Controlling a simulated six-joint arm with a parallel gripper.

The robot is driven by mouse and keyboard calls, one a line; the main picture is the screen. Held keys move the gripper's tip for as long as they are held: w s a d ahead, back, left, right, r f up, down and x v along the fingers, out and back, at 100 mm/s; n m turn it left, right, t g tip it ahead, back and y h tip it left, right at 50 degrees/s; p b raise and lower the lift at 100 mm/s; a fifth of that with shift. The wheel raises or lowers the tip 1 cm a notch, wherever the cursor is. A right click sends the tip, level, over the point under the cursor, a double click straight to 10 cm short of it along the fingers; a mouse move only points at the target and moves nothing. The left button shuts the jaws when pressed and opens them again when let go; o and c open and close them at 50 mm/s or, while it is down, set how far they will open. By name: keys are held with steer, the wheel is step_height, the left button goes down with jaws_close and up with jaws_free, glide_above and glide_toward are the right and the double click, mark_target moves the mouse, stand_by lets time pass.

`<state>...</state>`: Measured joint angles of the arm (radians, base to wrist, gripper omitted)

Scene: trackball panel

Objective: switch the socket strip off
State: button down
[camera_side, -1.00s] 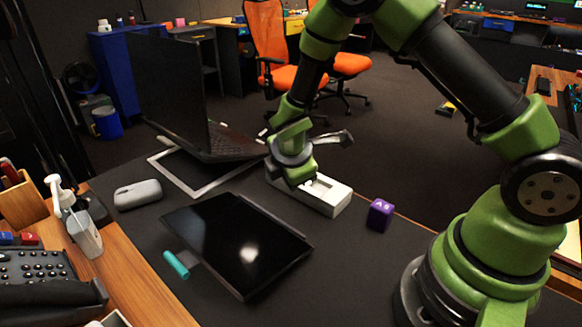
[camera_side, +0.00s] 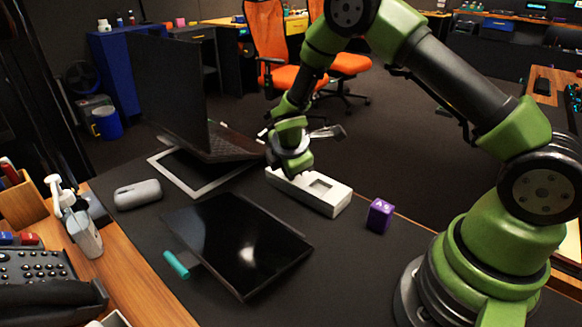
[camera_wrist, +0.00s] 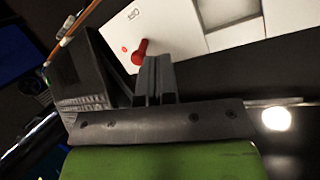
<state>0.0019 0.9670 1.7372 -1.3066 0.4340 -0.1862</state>
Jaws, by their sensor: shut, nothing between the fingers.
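The white socket strip (camera_side: 325,195) lies on the dark desk mat, with square recesses in its top at its right part. In the wrist view the strip (camera_wrist: 180,32) fills the upper part, with a red toggle lever (camera_wrist: 140,52) and a small red dot beside it. My gripper (camera_wrist: 155,75) is shut and empty, its fingertips close to the lever; I cannot tell whether they touch it. In the side view my gripper (camera_side: 291,168) is over the strip's left end and hides the lever.
A purple cube (camera_side: 380,215) stands right of the strip. A dark flat screen (camera_side: 240,243) lies in front, with a teal cylinder (camera_side: 176,264) at its left edge. An open laptop (camera_side: 180,105) stands behind left, and a grey case (camera_side: 138,194) lies left.

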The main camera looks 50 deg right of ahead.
steer(key=shift+d+r, duration=0.3)
steer(key=shift+d, duration=0.1)
stand_by(0.5)
steer(key=shift+d+r, duration=0.3)
steer(key=shift+d, duration=0.5)
steer(key=shift+r, duration=0.75)
steer(key=shift+a, duration=0.1)
